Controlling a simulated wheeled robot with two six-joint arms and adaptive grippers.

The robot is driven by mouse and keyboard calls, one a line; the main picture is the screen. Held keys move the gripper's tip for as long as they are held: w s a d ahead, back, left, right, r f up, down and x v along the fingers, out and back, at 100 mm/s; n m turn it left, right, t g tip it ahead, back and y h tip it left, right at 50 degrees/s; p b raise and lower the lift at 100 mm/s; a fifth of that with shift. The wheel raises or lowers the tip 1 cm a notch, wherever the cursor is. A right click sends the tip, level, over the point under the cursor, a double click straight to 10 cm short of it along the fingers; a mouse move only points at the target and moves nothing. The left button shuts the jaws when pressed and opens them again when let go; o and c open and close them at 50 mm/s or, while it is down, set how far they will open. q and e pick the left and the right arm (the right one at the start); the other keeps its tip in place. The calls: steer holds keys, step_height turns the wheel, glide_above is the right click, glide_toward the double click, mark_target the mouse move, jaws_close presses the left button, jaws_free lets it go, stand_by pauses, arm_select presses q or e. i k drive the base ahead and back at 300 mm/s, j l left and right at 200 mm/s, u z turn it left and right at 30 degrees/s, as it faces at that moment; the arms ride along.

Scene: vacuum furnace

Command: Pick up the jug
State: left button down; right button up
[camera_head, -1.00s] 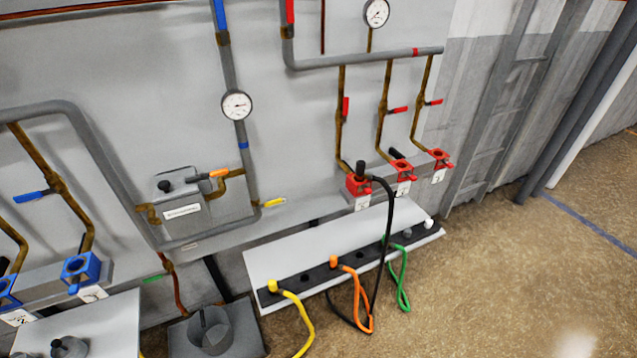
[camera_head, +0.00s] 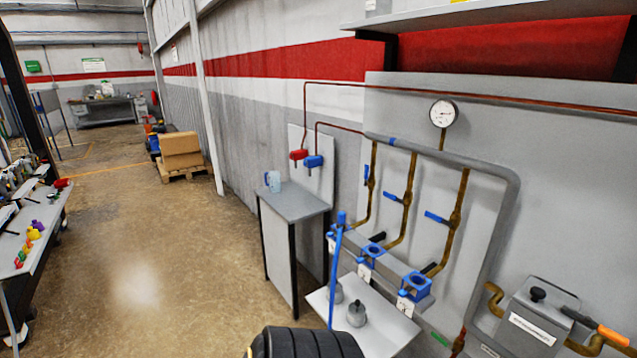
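The jug (camera_head: 273,181) is small, pale blue and translucent. It stands upright on the grey top of a narrow stand (camera_head: 297,205) against the wall, left of the blue valves. Its handle seems to be on its left side. Nothing touches the jug. Neither of my grippers shows in the head view.
A red tap (camera_head: 298,154) and a blue tap (camera_head: 313,162) are on a panel above the stand. A workbench (camera_head: 40,240) is far left. Open floor (camera_head: 140,270) lies between.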

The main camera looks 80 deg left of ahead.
mark_target(273, 177)
steer(key=u, duration=3)
steer(key=i+j, duration=0.25)
steer(key=i, duration=0.3)
steer(key=i+j+u, duration=0.1)
steer(key=i, duration=0.4)
steer(key=i+j, duration=0.3)
steer(key=i, duration=0.25)
steer(key=i+j, duration=0.2)
steer(key=i, duration=0.35)
steer(key=i+j+u, duration=0.1)
steer(key=i, duration=0.4)
steer(key=j, duration=0.1)
